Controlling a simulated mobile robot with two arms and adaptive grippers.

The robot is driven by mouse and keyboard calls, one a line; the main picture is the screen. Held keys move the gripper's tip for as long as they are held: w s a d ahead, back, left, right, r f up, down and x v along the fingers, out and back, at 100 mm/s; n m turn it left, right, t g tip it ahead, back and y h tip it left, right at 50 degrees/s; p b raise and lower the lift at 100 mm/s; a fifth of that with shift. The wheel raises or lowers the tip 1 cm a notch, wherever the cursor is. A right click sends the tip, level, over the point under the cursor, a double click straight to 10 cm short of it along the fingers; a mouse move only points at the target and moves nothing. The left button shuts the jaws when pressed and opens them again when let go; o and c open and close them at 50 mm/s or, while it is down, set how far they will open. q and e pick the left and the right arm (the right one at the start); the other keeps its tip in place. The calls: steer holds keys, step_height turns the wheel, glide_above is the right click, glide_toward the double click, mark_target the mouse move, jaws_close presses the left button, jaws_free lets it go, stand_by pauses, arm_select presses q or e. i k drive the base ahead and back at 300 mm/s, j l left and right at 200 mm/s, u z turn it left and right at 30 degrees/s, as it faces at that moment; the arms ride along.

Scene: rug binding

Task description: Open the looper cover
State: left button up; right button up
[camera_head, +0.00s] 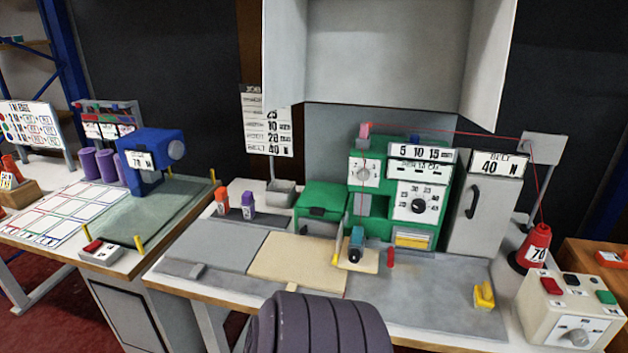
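A green binding machine (376,205) stands at the back middle of the grey workbench. On its left is a green box-like part (324,199) with a flat green top and a dark handle on its front. It looks shut, and it may be the looper cover; no label on it can be read. A grey upright cover (485,205) with a black handle and a "BELT 40 N" sign stands at the machine's right, also shut. Neither of my grippers is in view.
A dark ribbed roll-like shape (318,325) fills the bottom middle. A red cone marked 70 (534,246) feeds red thread to the machine. A control box (570,310) stands at front right. A blue machine (150,160) stands left. The bench's front left is mostly clear.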

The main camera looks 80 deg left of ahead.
mark_target(320, 198)
steer(key=u, duration=2.5)
